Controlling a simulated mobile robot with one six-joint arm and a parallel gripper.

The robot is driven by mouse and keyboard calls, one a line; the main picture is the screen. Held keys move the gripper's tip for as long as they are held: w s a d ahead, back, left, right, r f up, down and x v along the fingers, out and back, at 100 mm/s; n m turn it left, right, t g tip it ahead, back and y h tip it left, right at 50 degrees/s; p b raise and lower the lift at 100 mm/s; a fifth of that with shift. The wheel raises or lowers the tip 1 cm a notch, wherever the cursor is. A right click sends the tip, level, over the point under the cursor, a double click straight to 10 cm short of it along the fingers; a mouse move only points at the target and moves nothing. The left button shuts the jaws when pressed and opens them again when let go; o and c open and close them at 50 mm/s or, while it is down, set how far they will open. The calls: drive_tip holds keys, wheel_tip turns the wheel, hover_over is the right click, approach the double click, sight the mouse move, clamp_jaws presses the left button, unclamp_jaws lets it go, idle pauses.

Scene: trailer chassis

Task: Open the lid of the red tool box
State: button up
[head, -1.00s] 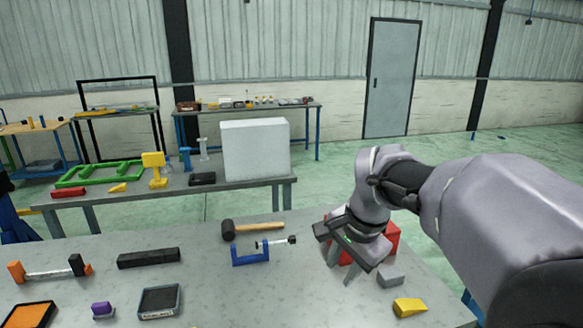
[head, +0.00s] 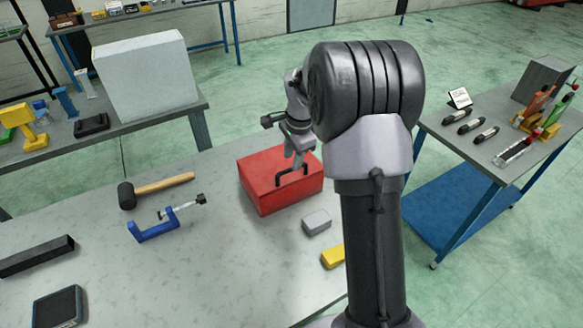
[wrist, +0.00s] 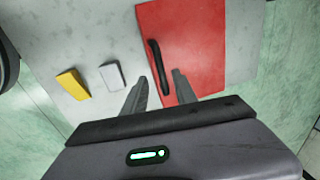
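The red tool box (head: 262,192) sits with its lid shut on the grey table, right of the mallet. In the wrist view, the red lid (wrist: 200,40) fills the upper middle, with the black handle (wrist: 155,55) running lengthwise. My gripper (head: 298,160) is above the box, pointing down near the handle. In the wrist view, my gripper's fingers (wrist: 160,84) are apart, with the near end of the handle showing between them. I cannot tell how far above it the tips are.
A grey block (head: 316,222) and a yellow wedge (head: 332,257) lie close in front of the box. A mallet (head: 155,189) and a blue clamp (head: 160,225) lie to its left. A tool-covered blue bench (head: 480,150) stands at the right.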

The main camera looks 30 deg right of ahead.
drive_tip(key=f, duration=0.2)
drive_tip(key=w+f, duration=0.1)
drive_tip(key=f, duration=0.1)
drive_tip(key=shift+s+r, duration=0.1)
clamp_jaws()
idle(1.3)
